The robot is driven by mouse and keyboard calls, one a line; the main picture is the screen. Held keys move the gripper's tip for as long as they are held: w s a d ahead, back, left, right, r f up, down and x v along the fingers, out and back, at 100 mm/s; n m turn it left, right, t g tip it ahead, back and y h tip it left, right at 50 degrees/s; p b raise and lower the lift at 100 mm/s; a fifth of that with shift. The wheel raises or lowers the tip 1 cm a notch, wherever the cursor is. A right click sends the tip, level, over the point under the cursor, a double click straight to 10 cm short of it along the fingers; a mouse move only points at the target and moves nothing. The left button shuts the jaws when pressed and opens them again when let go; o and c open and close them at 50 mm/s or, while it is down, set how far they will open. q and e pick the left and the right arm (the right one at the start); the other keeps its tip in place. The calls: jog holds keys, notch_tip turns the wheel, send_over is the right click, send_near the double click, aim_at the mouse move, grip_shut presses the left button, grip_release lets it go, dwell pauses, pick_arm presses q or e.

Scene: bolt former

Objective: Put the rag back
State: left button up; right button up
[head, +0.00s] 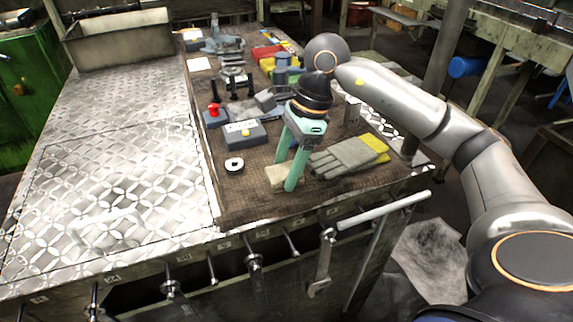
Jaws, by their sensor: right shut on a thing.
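The rag (273,174) is a small pale tan cloth low on the brown mat, near its front edge. My right gripper (284,175) reaches down from above with its two green fingers around the rag and is shut on it. The fingers hide part of the rag. I cannot tell whether the rag is still touching the mat. My left gripper is not in view.
Grey and yellow work gloves (348,157) lie just right of the fingers. A white-and-black ring (234,165) and a grey box (244,134) lie to the left. Several tools crowd the mat behind. The patterned metal plate (110,150) at left is mostly clear.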

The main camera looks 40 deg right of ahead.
jog(key=shift+f, duration=0.2)
jog(key=o, duration=1.2)
jog(key=shift+r, duration=0.1)
jog(key=v, duration=1.2)
jog(key=shift+r+p, duration=0.2)
jog(key=shift+p, duration=0.2)
